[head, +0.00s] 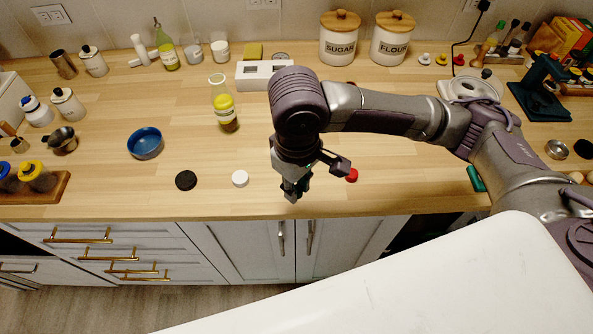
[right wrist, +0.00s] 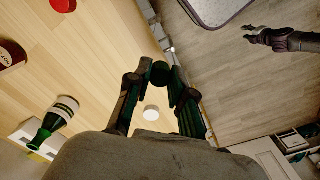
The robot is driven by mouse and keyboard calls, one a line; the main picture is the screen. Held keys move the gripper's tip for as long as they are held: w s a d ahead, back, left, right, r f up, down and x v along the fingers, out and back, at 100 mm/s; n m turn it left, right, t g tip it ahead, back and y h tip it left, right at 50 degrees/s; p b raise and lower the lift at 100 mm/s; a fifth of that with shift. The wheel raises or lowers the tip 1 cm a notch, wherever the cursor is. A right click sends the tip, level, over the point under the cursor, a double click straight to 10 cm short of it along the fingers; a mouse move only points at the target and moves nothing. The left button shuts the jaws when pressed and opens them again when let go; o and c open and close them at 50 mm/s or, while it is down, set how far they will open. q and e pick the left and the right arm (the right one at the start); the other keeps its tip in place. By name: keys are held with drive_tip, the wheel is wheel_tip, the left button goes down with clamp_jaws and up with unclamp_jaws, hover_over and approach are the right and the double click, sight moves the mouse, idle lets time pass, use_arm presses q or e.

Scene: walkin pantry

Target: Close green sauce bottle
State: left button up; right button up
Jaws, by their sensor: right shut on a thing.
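The green sauce bottle (head: 224,107) stands upright on the counter, left of my right arm. Its neck looks uncapped, with a pale label and a dark lower part. In the right wrist view the bottle (right wrist: 50,122) shows at the left. My right gripper (head: 291,194) is over the counter's front part, to the right of and nearer than the bottle, apart from it. It is shut on a dark green round cap (right wrist: 160,72) at its fingertips. My left gripper (right wrist: 248,33) shows small above the floor in the right wrist view, empty, with its fingers apart.
A black lid (head: 186,180), a white lid (head: 240,178) and a red lid (head: 352,175) lie near the front edge. A blue bowl (head: 145,143) is at left. A white holder (head: 246,76) stands behind the bottle. Counter between bottle and gripper is clear.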

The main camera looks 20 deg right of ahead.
drive_tip(key=shift+s+a+r, duration=0.2)
drive_tip(key=shift+s+r, duration=0.2)
drive_tip(key=shift+s, duration=0.2)
drive_tip(key=shift+s+a+r, duration=0.15)
drive_tip(key=shift+s+r, duration=0.2)
drive_tip(key=shift+s, duration=0.25)
